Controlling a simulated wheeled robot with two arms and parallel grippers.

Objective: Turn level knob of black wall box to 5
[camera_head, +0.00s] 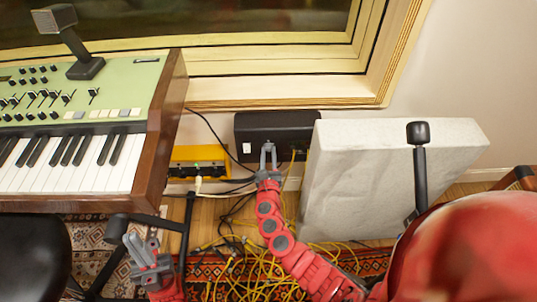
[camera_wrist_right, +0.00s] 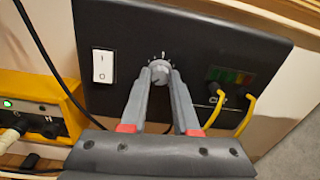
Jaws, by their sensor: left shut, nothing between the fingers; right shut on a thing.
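The black wall box (camera_head: 247,129) hangs low on the wall under the window sill in the head view. It fills much of the right wrist view (camera_wrist_right: 120,30). Its small grey level knob (camera_wrist_right: 160,68) has light marks around it, too small to read. My right gripper (camera_head: 268,150) reaches up to the box's front. In the right wrist view my right gripper (camera_wrist_right: 161,78) has its fingertips on both sides of the knob, shut on it. They partly hide its lower edge. My left gripper (camera_head: 140,245) is shut and empty, low at the left, away from the box.
A white rocker switch (camera_wrist_right: 102,66) sits left of the knob; yellow cables (camera_wrist_right: 247,112) plug in at the right. A yellow box (camera_head: 196,158) stands left, a pale grey panel (camera_head: 385,165) right. A green keyboard (camera_head: 120,90) is at left. Cables (camera_head: 265,275) clutter the floor.

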